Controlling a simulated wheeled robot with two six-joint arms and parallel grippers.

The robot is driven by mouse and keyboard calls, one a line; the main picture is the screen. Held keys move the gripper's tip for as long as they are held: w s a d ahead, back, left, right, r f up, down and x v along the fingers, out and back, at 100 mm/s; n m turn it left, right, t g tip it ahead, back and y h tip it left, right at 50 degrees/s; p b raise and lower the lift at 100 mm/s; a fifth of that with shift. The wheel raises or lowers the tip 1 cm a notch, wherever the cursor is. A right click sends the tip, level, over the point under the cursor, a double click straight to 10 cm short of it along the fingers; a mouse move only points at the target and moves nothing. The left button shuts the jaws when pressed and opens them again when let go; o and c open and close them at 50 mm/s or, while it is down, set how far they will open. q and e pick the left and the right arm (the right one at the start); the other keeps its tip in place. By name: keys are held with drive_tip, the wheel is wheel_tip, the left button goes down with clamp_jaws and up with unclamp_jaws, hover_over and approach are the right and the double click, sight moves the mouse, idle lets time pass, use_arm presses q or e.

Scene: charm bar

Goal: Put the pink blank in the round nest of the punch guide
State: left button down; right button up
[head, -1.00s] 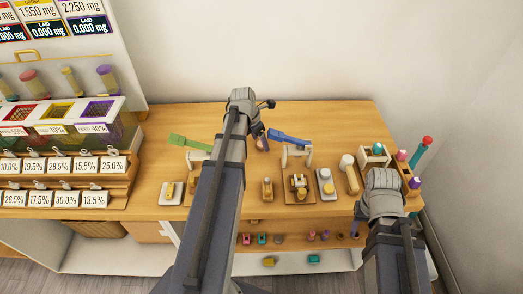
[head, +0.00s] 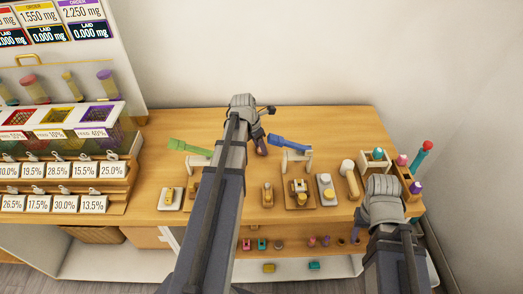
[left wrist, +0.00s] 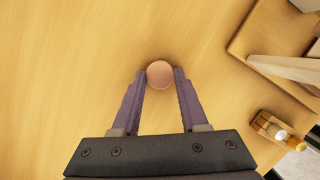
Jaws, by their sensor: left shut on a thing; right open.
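The pink blank (left wrist: 160,74) is a small round disc between the fingertips of my left gripper (left wrist: 160,80) in the left wrist view. The gripper is shut on it, over the bare tabletop. In the head view my left gripper (head: 261,146) is at the back middle of the table, left of the blue-levered press (head: 297,160). I cannot make out the blank there. My right gripper (head: 357,228) is open near the table's front right edge, partly hidden by its own arm. I cannot tell for sure which fixture is the punch guide or see its round nest.
A green-levered press (head: 190,146) stands to the left, partly behind my left arm. A small wooden block with a brass knob (head: 267,194), a pale plate (head: 327,190) and a wooden caddy (head: 400,180) stand along the front and right. The table's back strip is clear.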

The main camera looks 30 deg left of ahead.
use_arm(q)
drive_tip(key=shift+r, duration=0.1)
idle(0.3)
wheel_tip(320, 180, up, 10)
drive_tip(key=p, duration=1)
